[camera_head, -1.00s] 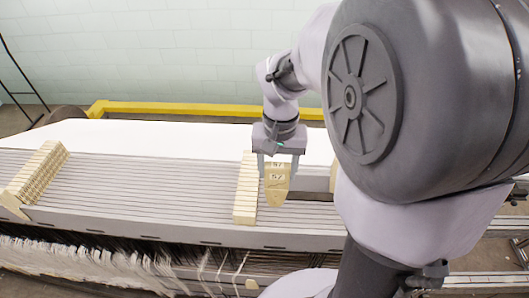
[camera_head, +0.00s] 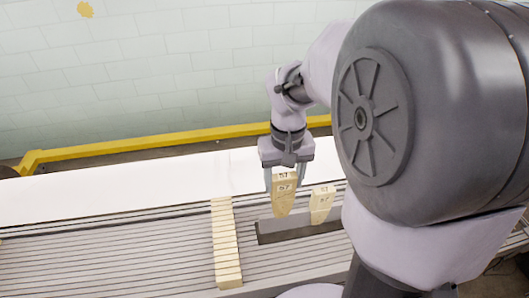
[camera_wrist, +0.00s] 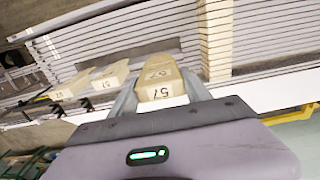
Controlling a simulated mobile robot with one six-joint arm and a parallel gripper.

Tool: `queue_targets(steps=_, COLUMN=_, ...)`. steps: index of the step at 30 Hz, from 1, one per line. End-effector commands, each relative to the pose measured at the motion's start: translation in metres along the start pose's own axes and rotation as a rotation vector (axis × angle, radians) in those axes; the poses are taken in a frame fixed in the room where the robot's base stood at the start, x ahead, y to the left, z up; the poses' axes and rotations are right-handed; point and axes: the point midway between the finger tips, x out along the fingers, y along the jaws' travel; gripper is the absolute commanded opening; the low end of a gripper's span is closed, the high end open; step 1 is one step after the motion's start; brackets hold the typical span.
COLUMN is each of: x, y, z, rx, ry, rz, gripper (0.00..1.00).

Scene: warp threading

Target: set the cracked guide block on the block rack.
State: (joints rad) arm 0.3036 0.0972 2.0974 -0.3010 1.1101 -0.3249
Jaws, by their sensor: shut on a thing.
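My gripper (camera_head: 285,180) is shut on a tan wedge-shaped guide block (camera_head: 283,200) marked with a number that looks like 57. The block hangs upright, narrow end down. In the wrist view it sits between the fingers (camera_wrist: 158,72); I cannot make out a crack on it. The dark, flat block rack (camera_head: 269,240) lies below and beside the held block in the head view. A similar numbered block (camera_head: 321,205) stands on the rack to the right of my gripper. Whether the held block's lower end touches the rack cannot be told.
A row of tan blocks (camera_head: 226,245) runs across the grey slats (camera_head: 110,255) left of the rack, and it also shows in the wrist view (camera_wrist: 214,40). Two numbered blocks (camera_wrist: 108,78) are left of the held block there. A yellow rail (camera_head: 150,145) runs behind the white strip.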

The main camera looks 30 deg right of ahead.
Motion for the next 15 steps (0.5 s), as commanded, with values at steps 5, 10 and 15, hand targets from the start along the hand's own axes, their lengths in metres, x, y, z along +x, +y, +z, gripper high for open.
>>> queue_targets(steps=5, x=0.015, y=0.000, z=-0.002, rx=0.000, ry=0.001, rz=0.000, gripper=0.27)
queue_targets(steps=10, x=0.027, y=0.000, z=-0.005, rx=0.000, ry=0.001, rz=0.000, gripper=0.27)
queue_targets(steps=15, x=0.038, y=0.000, z=-0.006, rx=0.001, ry=0.001, rz=0.000, gripper=0.27)
